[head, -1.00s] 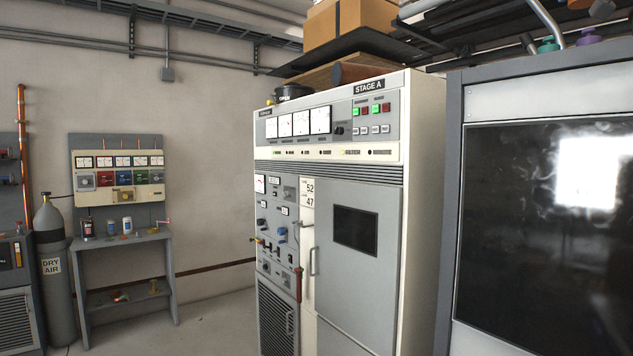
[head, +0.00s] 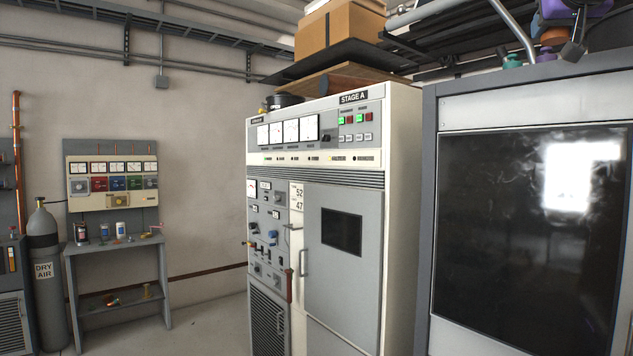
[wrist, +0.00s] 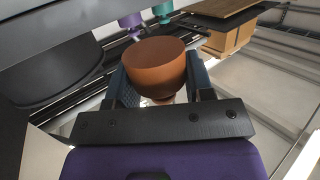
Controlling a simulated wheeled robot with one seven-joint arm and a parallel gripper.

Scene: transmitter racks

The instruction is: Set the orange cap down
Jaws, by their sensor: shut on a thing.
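The orange cap (wrist: 155,68), a brownish-orange round piece with a wide flat top, is between the fingers of my gripper (wrist: 162,82) in the wrist view. My gripper is shut on it. In the head view my gripper (head: 571,46) is at the top right, above the top of the grey cabinet, and the orange cap (head: 553,37) shows small beside its fingers. The cap's underside is mostly hidden, and I cannot tell whether it touches anything.
A teal cap (head: 512,60) stands on top of the grey cabinet (head: 455,84). The wrist view shows a purple cap (wrist: 131,20) and a teal cap (wrist: 162,8) beyond the held one. The Stage A rack (head: 404,150) stands left, with a cardboard box (head: 340,28) above it. Pipes run overhead.

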